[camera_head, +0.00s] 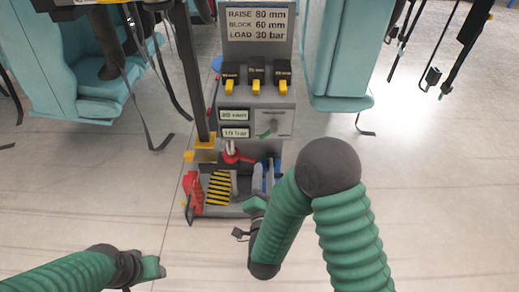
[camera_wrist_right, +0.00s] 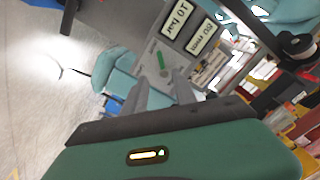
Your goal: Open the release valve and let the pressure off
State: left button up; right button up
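The gauge stand has a light plate (camera_head: 283,122) with a small green lever (camera_head: 268,131) on its front. The wrist view shows this green lever (camera_wrist_right: 161,62) beyond my fingertips and apart from them. A red handle (camera_head: 232,154) sits lower on the stand; I cannot tell which part is the release valve. Readouts show 80 mm (camera_head: 233,115) and 10 bar (camera_head: 235,132). My right gripper (camera_wrist_right: 160,88) is open and empty, its two grey fingers pointing toward the plate. My left gripper (camera_head: 152,268) is low at left, away from the stand; its fingers are not clear.
A sign (camera_head: 256,24) reads RAISE 80 mm, BLOCK 60 mm, LOAD 30 bar. Teal seats (camera_head: 340,60) with hanging straps flank the stand. A yellow-black striped block (camera_head: 219,187) lies at its base. The floor (camera_head: 440,170) at right is clear.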

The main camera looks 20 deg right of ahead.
aim_at(265, 137)
jog(key=b+x, duration=0.4)
jog(key=x, duration=0.9)
jog(key=shift+w+d+f, duration=0.1)
jog(key=shift+w+f, duration=0.05)
jog(key=shift+w, duration=0.25)
jog(key=shift+w+d, duration=0.25)
jog(key=shift+w, duration=0.2)
grip_shut()
